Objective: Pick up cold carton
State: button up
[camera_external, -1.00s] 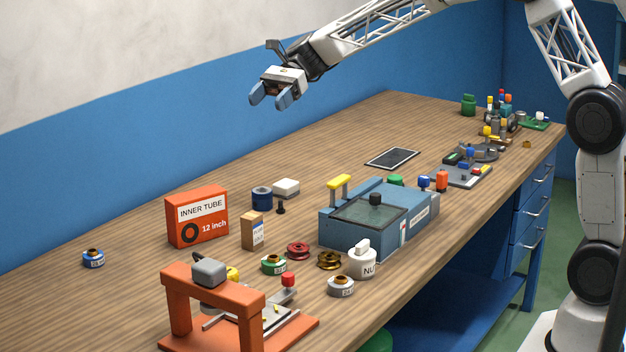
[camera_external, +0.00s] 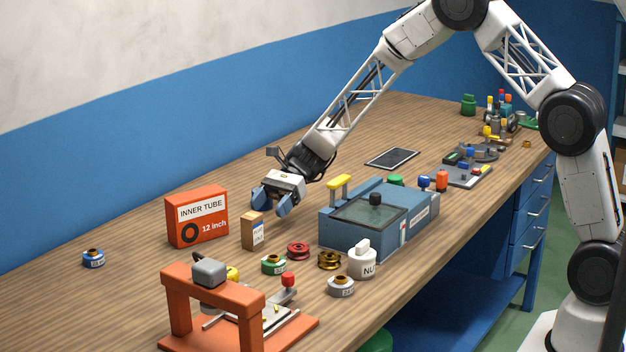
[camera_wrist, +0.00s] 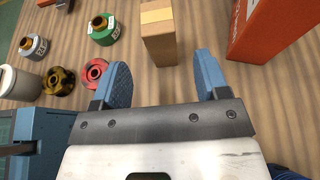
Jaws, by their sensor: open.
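A small tan carton (camera_external: 252,232) with a white and blue label stands upright on the bench, just right of the orange inner tube box; its print is too small to read. In the wrist view the carton (camera_wrist: 158,40) lies ahead of the space between my two blue fingers, and nothing is between them. My gripper (camera_external: 273,203) is open and empty, just behind and above the carton in the outside view. It also shows in the wrist view (camera_wrist: 163,78). The carton appears apart from the fingers.
The inner tube box (camera_external: 197,217) stands close to the carton's left. A red spool (camera_external: 298,251), a green-banded roll (camera_external: 273,264) and a brass spool (camera_external: 329,260) lie to its front right. A blue case (camera_external: 375,220) is at right.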

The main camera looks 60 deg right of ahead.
aim_at(252, 228)
jog(key=shift+f, duration=0.3)
jog(key=shift+x, duration=1.3)
jog(key=shift+x, duration=2.55)
jog(key=shift+r, duration=0.1)
